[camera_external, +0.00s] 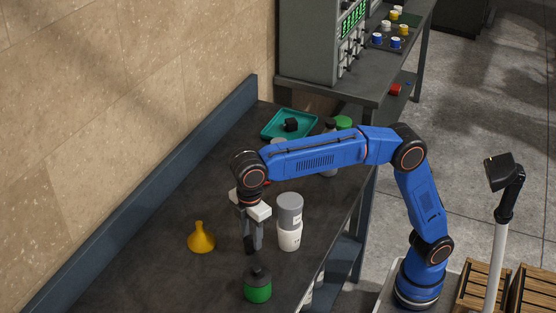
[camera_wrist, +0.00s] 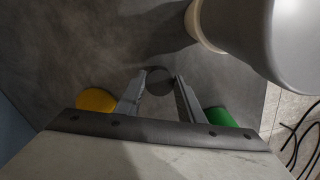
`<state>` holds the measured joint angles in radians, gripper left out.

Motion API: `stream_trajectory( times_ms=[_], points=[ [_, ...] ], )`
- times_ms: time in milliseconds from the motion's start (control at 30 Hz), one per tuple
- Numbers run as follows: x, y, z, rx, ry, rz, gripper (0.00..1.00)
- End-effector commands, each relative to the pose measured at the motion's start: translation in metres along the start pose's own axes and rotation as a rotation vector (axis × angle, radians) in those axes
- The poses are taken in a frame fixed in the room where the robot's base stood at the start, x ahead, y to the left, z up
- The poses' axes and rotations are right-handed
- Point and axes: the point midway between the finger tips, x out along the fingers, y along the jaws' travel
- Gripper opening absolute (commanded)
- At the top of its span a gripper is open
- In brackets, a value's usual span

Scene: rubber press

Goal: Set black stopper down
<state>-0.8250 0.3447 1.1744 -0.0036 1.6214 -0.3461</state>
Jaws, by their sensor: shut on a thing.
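My gripper (camera_external: 251,243) points down over the dark bench and is shut on the black stopper (camera_external: 250,246). In the wrist view the stopper (camera_wrist: 159,82) shows as a dark round piece between the two fingertips (camera_wrist: 158,84). It is at or just above the bench top; I cannot tell whether it touches. The fingers partly hide it.
A green bottle with a dark top (camera_external: 258,289) stands in front. A teal tray (camera_external: 272,128) holding a black piece lies farther back.

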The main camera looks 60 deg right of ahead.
Motion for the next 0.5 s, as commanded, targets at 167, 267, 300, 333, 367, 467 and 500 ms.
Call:
stream_trajectory(
  times_ms=[167, 267, 300, 333, 367, 467, 500],
  points=[
    [0.0065, -0.0001, 0.0004, 0.000, 0.001, 0.000, 0.13],
    [0.0063, -0.0001, 0.0003, 0.000, 0.001, 0.000, 0.13],
    [0.0063, -0.0001, 0.0004, 0.000, 0.001, 0.000, 0.13],
    [0.0063, -0.0001, 0.0004, 0.000, 0.001, 0.000, 0.13],
    [0.0066, -0.0001, 0.0004, 0.000, 0.000, 0.000, 0.13],
    [0.0088, -0.0001, 0.0003, 0.000, 0.001, 0.000, 0.13],
    [0.0090, 0.0000, 0.0002, 0.000, 0.001, 0.000, 0.40]
  ],
)
